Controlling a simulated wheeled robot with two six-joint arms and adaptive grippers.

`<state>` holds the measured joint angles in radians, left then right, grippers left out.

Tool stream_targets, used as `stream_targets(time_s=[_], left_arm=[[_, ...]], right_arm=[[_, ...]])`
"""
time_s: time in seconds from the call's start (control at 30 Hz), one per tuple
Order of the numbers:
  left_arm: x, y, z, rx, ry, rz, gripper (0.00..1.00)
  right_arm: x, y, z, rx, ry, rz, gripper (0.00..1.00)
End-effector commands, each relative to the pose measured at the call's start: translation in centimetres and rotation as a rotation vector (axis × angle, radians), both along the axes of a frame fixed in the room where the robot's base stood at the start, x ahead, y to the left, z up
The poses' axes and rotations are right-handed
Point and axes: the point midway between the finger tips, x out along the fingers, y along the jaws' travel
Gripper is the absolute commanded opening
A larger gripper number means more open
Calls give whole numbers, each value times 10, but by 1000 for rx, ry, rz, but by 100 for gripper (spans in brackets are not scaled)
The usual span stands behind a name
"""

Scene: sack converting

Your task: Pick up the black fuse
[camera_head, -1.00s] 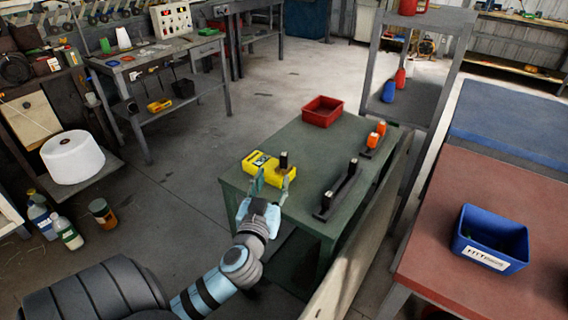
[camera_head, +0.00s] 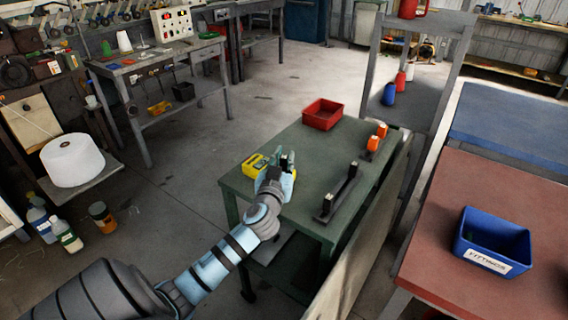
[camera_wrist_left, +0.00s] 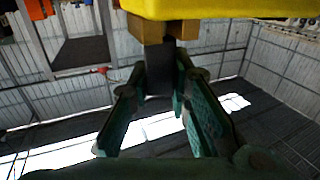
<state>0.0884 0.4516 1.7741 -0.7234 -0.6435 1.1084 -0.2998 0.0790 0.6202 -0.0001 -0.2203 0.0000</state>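The black fuse (camera_wrist_left: 159,78) stands in brass-coloured clips (camera_wrist_left: 180,28) on a yellow body (camera_wrist_left: 220,9), at the top of the left wrist view. In the head view, the yellow body (camera_head: 256,163) sits on the near left corner of the green table (camera_head: 318,152), partly hidden by my gripper. My left gripper (camera_head: 284,162) is at the fuse, with its fingers on either side of it. In the wrist view, the fingers (camera_wrist_left: 159,66) look spread, with the fuse between their tips. Whether they touch it is hard to tell. My right gripper is out of view.
A red bin (camera_head: 322,114) stands at the table's back. A dark bar (camera_head: 341,193) with upright end blocks and two orange pieces (camera_head: 373,143) stand along its right side. A blue bin (camera_head: 492,243) sits on the red-brown bench (camera_head: 445,205). Open floor lies left of the table.

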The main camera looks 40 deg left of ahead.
Motion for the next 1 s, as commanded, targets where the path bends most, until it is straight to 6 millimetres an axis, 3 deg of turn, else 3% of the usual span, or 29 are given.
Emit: stream_targets(time_s=[0.07,0.37,0.53,0.67,0.9,1.0], left_arm=[[0,0,0,0,0,0,0],[0,0,1,0,0,0,0],[0,0,17,0,-1,1,0],[0,0,50,2,-4,0,0],[0,0,141,3,-5,0,0],[0,0,170,1,-4,0,0]], right_arm=[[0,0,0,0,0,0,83],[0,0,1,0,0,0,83],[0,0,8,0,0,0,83],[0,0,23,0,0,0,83],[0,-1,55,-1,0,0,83],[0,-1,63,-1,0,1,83]])
